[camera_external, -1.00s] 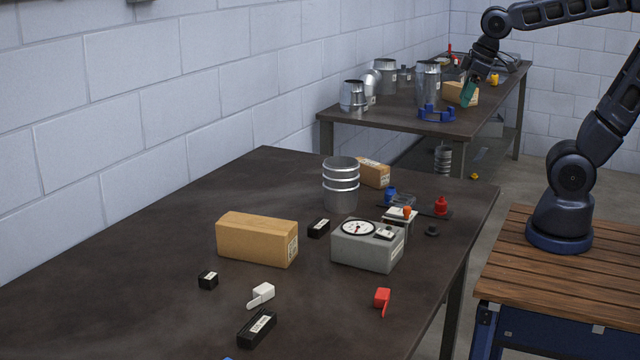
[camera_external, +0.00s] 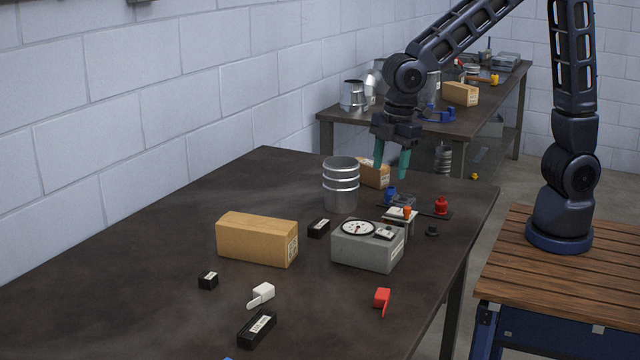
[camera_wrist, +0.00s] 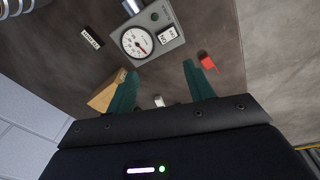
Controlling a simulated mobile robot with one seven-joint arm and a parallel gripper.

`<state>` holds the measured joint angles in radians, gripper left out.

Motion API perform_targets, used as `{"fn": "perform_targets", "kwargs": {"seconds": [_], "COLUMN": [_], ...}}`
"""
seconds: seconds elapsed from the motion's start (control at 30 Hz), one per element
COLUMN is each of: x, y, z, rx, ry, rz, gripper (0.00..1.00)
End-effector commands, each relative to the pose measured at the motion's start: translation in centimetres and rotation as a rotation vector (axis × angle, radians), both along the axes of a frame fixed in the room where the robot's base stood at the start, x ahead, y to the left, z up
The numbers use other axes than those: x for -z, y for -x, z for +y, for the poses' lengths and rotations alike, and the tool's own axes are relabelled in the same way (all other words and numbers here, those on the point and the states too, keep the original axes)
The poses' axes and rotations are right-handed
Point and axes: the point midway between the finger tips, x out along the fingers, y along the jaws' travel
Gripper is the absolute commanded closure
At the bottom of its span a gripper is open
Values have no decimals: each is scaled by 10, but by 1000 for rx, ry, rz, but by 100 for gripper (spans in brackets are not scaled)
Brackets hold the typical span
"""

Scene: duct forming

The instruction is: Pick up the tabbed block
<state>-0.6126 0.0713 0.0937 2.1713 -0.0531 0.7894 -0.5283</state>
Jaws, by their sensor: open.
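Two small blocks have a tab: a red one (camera_external: 382,297) near the table's right front and a white one (camera_external: 262,293) to its left. In the wrist view the red block (camera_wrist: 207,62) lies right of the right fingertip, and the white block (camera_wrist: 158,101) shows between the fingers. My gripper (camera_external: 391,172) is open and empty, pointing down above the far part of the table. It is well above and behind both blocks. Its green fingers also show in the wrist view (camera_wrist: 158,75).
A grey gauge box (camera_external: 367,247), a cardboard box (camera_external: 256,239) and a ribbed metal duct (camera_external: 341,185) stand on the dark table. Small black blocks (camera_external: 257,328) lie around. A red knob piece (camera_external: 441,206) is at the right edge. The left front is mostly clear.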

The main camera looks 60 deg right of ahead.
Motion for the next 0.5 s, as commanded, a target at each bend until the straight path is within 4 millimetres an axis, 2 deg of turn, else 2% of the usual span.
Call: {"fn": "perform_targets", "kwargs": {"seconds": [0.03,0.3,0.5], "x": [13,75,112], "y": [2,25,46], "z": [19,109,153], "rx": [-52,-310,-447], "ry": [10,48,68], "rz": [13,58,82], "gripper": [47,47,47]}}
